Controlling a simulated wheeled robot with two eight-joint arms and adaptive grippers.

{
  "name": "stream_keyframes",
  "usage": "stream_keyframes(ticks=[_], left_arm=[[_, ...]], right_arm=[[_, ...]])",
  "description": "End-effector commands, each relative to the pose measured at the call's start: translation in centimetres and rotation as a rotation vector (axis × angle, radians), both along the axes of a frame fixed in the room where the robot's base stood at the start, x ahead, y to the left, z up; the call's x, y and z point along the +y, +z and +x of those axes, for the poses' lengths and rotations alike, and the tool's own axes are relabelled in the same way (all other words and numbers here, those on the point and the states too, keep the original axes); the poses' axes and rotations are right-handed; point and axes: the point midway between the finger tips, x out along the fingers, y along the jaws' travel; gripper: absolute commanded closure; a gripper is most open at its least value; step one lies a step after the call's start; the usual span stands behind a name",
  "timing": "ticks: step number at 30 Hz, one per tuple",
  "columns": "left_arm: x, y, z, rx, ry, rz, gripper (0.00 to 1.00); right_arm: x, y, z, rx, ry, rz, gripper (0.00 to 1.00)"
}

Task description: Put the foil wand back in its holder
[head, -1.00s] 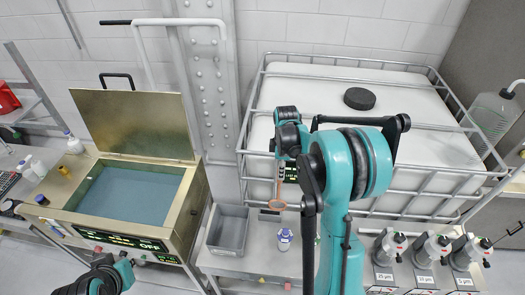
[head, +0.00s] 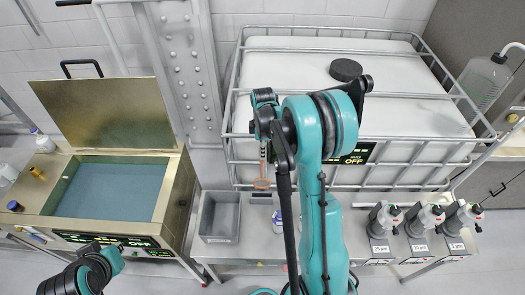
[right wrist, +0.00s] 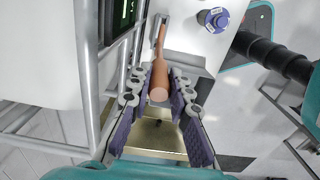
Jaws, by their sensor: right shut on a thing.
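The foil wand is in my right gripper (head: 264,143). In the head view it hangs down, with a pale shaft and an orange ring (head: 262,183) at its lower end. In the right wrist view the fingers (right wrist: 160,95) are shut on its brown-orange handle (right wrist: 160,78), whose round end faces the camera. My right arm hides part of the wand and the bench behind it. A small dark block (head: 262,198) lies just below the ring in the picture; I cannot tell whether it is the holder.
A grey bin (head: 219,215) and a small bottle (head: 277,223) stand on the bench. A large caged white tank (head: 290,75) is behind. An open-lidded bath (head: 110,190) stands left; several grey dispensers (head: 420,220) are right.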

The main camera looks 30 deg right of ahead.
Motion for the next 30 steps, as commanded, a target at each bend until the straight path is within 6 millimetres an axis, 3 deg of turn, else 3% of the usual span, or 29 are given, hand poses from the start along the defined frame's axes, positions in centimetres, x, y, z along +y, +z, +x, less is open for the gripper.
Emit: stream_keyframes(ticks=[15, 30], left_arm=[[0.0, -4.5, 0.0, 0.0, 0.0, 0.0, 1.0], [0.0, -4.8, 0.0, 0.0, 0.0, 0.0, 1.0]], right_arm=[[0.0, -5.1, 0.0, 0.0, 0.0, 0.0, 1.0], [0.0, -5.5, 0.0, 0.0, 0.0, 0.0, 1.0]])
